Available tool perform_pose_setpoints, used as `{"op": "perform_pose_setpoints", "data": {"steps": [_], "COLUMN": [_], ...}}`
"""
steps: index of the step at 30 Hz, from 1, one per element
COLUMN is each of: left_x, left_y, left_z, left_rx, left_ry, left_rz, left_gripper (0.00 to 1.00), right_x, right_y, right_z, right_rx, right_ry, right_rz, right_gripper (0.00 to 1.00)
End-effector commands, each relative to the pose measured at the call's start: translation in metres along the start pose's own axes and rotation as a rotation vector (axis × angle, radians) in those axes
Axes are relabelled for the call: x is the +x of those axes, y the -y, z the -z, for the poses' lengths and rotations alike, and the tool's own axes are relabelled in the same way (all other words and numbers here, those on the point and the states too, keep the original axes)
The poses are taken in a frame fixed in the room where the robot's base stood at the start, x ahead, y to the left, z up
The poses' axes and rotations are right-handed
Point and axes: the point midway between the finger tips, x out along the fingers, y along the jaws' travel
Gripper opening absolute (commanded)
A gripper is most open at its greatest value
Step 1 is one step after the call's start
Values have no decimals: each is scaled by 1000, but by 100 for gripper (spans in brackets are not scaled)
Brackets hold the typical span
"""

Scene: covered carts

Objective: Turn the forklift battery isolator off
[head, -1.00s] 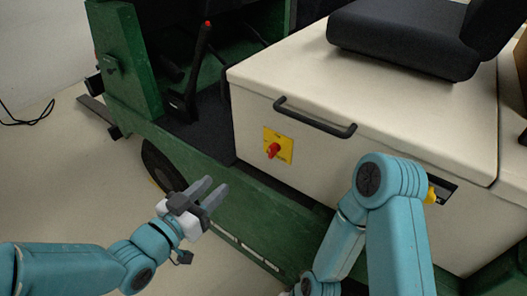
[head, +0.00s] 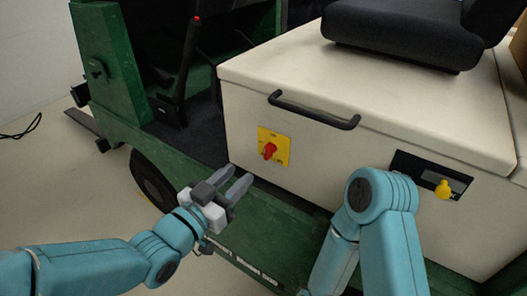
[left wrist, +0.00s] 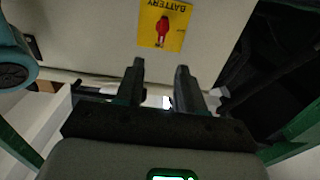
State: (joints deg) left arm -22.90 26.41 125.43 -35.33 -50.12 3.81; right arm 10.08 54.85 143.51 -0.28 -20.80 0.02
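The battery isolator is a red rotary knob (head: 269,151) on a yellow plate (head: 283,147), fixed to the front of the cream battery cover (head: 300,168). It also shows at the top of the left wrist view as a red knob (left wrist: 162,27) on a yellow plate lettered BATTERY. My left gripper (head: 240,179) is open and empty, below and left of the knob, apart from it. In the left wrist view its two fingers (left wrist: 160,72) point toward the panel below the plate. My right arm (head: 375,225) stands at the lower right; its gripper is out of view.
A black handle (head: 315,112) projects from the cover above the isolator. A yellow plug-like part (head: 443,189) sits in a dark recess at the right. A black seat (head: 400,35) rests on top. The green forklift body (head: 170,150) runs below and left.

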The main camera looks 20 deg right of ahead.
Motion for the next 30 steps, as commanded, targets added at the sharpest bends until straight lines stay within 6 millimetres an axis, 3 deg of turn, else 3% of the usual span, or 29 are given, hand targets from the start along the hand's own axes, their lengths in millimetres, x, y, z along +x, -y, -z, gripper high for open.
{"op": "perform_pose_setpoints", "data": {"steps": [6,12,18,26,27,30], "left_x": [55,92,108,110,110,110], "left_y": [1,1,1,2,2,2], "left_z": [-2,-2,0,0,0,0], "left_rx": [1,0,0,0,0,0], "left_ry": [1,1,0,0,0,0], "left_rz": [-1,0,0,1,1,1], "left_gripper": [38,38,38,38,35,2], "right_x": [6,8,8,8,8,8], "right_y": [-3,-4,-4,-4,-4,-4], "right_z": [1,2,2,2,2,2], "right_rx": [2,5,6,6,6,6], "right_ry": [-3,-5,-6,-6,-6,-6], "right_rz": [0,-1,-1,-1,-1,-1], "right_gripper": [80,80,80,80,80,80]}}
